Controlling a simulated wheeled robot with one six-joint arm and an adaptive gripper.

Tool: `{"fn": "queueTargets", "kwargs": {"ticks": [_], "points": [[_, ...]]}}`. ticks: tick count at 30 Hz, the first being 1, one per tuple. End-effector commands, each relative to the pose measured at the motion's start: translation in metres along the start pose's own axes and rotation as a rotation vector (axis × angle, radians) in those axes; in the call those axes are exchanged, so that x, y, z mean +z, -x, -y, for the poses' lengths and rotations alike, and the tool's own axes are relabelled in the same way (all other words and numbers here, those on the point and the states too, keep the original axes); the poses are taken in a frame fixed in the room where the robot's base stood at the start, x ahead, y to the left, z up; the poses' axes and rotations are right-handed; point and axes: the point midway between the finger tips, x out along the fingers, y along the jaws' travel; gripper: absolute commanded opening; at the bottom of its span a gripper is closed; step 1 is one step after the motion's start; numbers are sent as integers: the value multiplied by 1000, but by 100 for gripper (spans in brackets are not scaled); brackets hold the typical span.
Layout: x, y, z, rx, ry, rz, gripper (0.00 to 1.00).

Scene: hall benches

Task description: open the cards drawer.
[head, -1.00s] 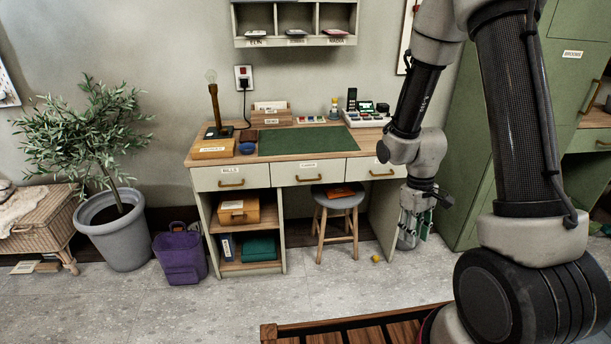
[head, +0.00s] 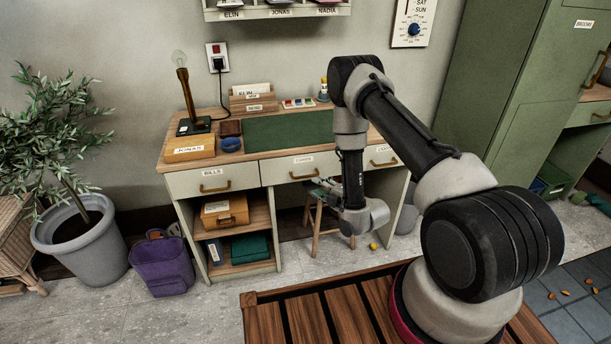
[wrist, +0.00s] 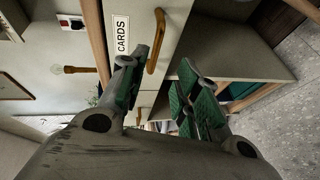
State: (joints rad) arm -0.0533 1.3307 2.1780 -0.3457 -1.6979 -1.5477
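The cards drawer (head: 282,169) is the middle drawer of the desk and looks shut. In the wrist view its front carries a CARDS label (wrist: 121,35) and a brass bar handle (wrist: 157,42). The handle also shows in the head view (head: 303,175), partly beside my arm. My gripper (wrist: 163,66) is open, with its green-padded fingers spread to either side of the handle's near end. Contact with the handle cannot be told. In the head view my gripper (head: 322,186) is in front of the middle drawer, partly hidden by my wrist.
The bills drawer (head: 187,183) is left of it, and another drawer (head: 383,156) is right, partly behind my arm. A stool (head: 316,218) stands under the desk below my gripper. A purple bag (head: 163,266) and a potted plant (head: 80,245) stand at the left.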

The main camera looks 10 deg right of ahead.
Motion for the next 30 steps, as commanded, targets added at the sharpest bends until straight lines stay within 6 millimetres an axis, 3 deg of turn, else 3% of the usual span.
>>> {"fn": "queueTargets", "kwargs": {"ticks": [5,18,28,30], "points": [[0,-9,-7,28,74,0,32],[0,-73,-8,25,71,1,32],[0,-78,-8,24,69,2,32],[0,-78,-8,24,69,2,21]]}}
